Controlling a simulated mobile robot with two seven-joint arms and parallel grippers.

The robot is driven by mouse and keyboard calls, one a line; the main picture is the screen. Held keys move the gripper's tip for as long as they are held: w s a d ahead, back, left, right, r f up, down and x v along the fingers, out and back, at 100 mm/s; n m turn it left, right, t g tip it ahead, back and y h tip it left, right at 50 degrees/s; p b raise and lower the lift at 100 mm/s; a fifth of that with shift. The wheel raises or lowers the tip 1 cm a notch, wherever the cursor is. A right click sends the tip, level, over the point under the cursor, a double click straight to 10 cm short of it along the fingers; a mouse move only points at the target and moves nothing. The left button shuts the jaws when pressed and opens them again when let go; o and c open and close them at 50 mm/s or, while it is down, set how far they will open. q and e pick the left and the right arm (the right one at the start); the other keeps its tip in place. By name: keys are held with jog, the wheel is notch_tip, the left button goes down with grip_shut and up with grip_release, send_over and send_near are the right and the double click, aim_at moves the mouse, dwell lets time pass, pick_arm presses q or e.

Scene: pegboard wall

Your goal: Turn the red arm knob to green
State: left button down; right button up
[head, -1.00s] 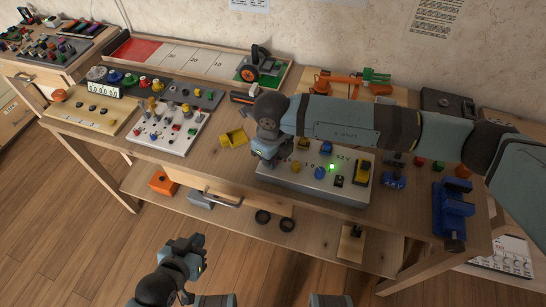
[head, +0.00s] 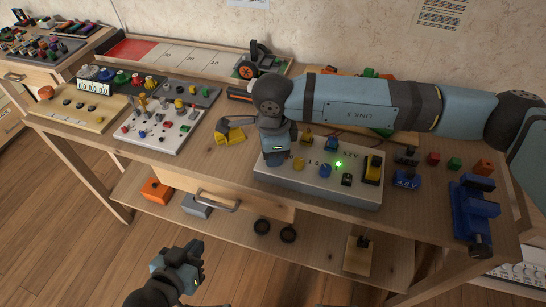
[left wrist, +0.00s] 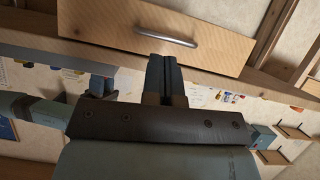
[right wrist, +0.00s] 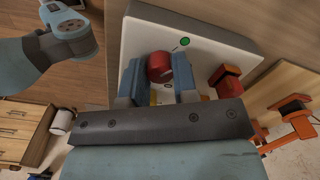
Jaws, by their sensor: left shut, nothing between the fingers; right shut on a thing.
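My right gripper (head: 276,160) points down onto the left back part of the pale control panel (head: 318,194). In the right wrist view its two blue fingers (right wrist: 159,82) are shut on a red knob (right wrist: 160,67), one on each side. A green light (right wrist: 184,41) glows on the panel beside the knob; it also shows in the head view (head: 338,164). In the head view the gripper hides the knob. The knob's exact setting cannot be told. My left gripper (head: 196,250) is shut and empty, low in front of the bench; its fingers show in the left wrist view (left wrist: 165,75).
A blue vise (head: 475,212) stands right. A drawer handle (head: 219,207) sticks out below the bench edge.

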pick_arm(q)
jog(key=shift+b, duration=0.35)
pick_arm(e)
jog(key=shift+n, duration=0.5)
jog(key=o, duration=0.9)
pick_arm(q)
jog(key=shift+w, duration=0.1)
pick_arm(e)
jog(key=shift+o, duration=0.2)
pick_arm(q)
jog(key=shift+a+p, duration=0.2)
jog(key=shift+p, duration=0.7)
pick_arm(e)
notch_tip(320, 180, up, 14)
jog(key=shift+s, duration=0.15)
pick_arm(q)
jog(key=shift+s, duration=0.25)
pick_arm(e)
jog(key=shift+f, duration=0.15)
